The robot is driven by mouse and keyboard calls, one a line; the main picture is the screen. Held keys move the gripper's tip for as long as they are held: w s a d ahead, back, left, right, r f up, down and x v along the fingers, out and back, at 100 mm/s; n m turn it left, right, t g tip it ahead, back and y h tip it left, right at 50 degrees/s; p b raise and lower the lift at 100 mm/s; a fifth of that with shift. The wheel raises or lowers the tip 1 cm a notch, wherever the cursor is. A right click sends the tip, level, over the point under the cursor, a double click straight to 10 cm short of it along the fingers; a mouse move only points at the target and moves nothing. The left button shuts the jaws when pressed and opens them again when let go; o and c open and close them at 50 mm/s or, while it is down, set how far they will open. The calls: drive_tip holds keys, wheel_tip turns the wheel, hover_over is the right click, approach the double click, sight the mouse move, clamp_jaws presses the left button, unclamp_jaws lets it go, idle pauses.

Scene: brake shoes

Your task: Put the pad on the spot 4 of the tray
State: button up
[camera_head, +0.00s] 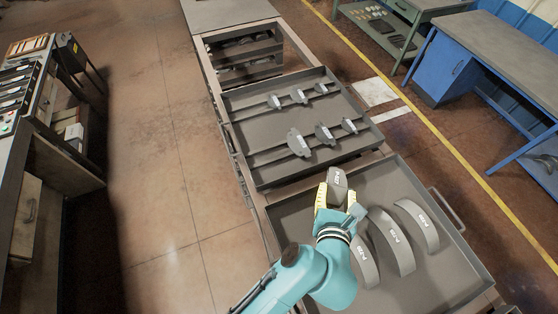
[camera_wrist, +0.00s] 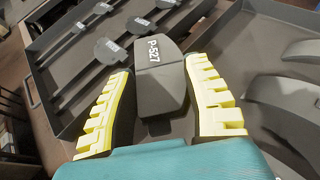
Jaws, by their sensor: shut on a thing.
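The pad (camera_head: 337,186) is a dark grey block held upright in my gripper (camera_head: 336,200). In the wrist view the pad (camera_wrist: 161,90) carries a white label reading P-527 and sits between the yellow fingers of my gripper (camera_wrist: 160,105). No spot numbers are readable. The far tray (camera_wrist: 62,125) also shows in the wrist view.
A nearer tray (camera_head: 440,285) holds several curved grey brake shoes, including one at its right (camera_head: 416,226). A blue desk (camera_head: 500,60) stands at the right. A workbench with drawers (camera_head: 40,150) stands at the left. Open floor lies between the trays and that workbench.

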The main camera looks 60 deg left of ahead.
drive_tip(key=s+a+n+g+y+b, duration=0.2)
drive_tip(key=s+a+n+g+b, duration=0.15)
drive_tip(key=a, duration=0.85)
drive_tip(key=r+n+g+y+b, duration=0.1)
drive_tip(key=n+g+y+b, duration=0.1)
drive_tip(key=n+g+b, duration=0.25)
hover_over(270, 160)
drive_tip(key=shift+t, duration=0.4)
wheel_tip(270, 160, down, 9)
drive_tip(key=shift+r+p, duration=0.1)
drive_tip(key=shift+p, duration=0.5)
drive_tip(key=o, duration=1.1)
drive_tip(key=shift+f, duration=0.25)
drive_tip(key=shift+o, duration=0.2)
